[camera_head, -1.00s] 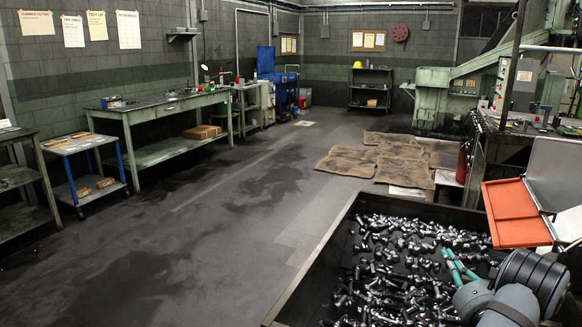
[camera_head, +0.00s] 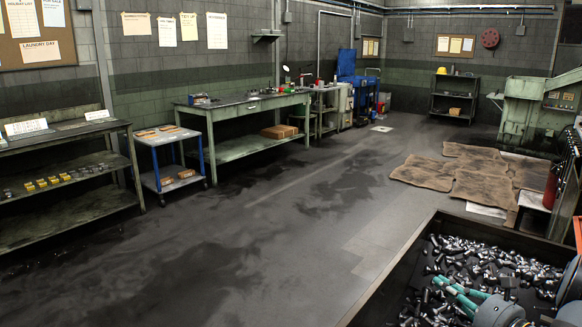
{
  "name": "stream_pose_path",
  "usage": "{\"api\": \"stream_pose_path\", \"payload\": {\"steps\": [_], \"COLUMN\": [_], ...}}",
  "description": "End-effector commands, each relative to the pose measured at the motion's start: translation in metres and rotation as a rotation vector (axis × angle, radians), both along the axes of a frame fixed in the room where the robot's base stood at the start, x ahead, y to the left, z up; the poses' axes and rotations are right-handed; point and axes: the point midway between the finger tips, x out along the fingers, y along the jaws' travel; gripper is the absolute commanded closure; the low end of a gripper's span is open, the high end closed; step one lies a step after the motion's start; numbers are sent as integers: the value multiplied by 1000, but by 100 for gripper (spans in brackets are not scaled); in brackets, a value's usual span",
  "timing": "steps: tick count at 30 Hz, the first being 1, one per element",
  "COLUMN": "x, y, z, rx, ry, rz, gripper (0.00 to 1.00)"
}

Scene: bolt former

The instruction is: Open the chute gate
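Only a thin orange strip (camera_head: 578,232) shows at the right edge of the view. It looks like part of the orange panel seen earlier at the chute; whether that panel is the gate I cannot tell. The rest of the chute is out of view. My gripper (camera_head: 456,292), with teal fingers, is over the bin of bolts at the lower right, left of the orange strip and apart from it. I see nothing held in it. How far its fingers are apart is not clear.
A dark-walled bin (camera_head: 402,272) full of loose bolts (camera_head: 490,262) fills the lower right. A red extinguisher (camera_head: 550,187) stands behind it. Brown mats (camera_head: 480,185) lie on the floor. A green workbench (camera_head: 245,102), blue cart (camera_head: 165,137) and shelf (camera_head: 60,145) line the left wall. The middle floor is clear.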

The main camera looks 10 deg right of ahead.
Motion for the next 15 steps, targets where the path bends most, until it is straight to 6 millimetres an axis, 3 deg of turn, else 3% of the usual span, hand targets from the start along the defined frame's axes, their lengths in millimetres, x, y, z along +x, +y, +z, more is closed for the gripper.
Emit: {"api": "stream_pose_path", "payload": {"steps": [15], "x": [-19], "y": [112], "z": [5], "rx": [-88], "ry": [133], "rz": [340], "gripper": [100]}}
